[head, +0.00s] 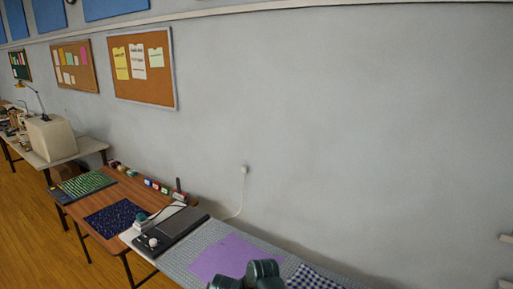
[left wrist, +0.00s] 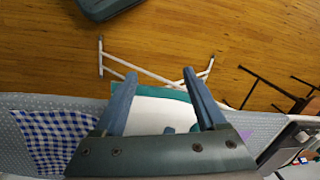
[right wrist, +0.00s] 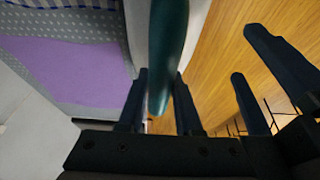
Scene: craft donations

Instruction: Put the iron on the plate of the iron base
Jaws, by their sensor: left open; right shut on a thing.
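The iron has a teal handle (right wrist: 168,50) and a white body, which shows in the left wrist view (left wrist: 150,112). My right gripper (right wrist: 160,76) is shut on the handle, one finger on each side. My left gripper (left wrist: 160,73) is open; the white body shows between and below its fingers, and I cannot tell if they touch. The iron base (head: 178,222) is a dark unit with a flat plate and a pale knob at the left end of the ironing board; part of it shows in the left wrist view (left wrist: 293,148). The iron is not discernible in the head view.
The dotted grey ironing board (head: 207,239) carries a purple cloth (head: 222,258) and a blue checked cloth (head: 308,276). A brown table (head: 128,187) with fabric stands beyond the base. A cord hangs from a wall socket (head: 244,170). Wooden floor lies beside the board.

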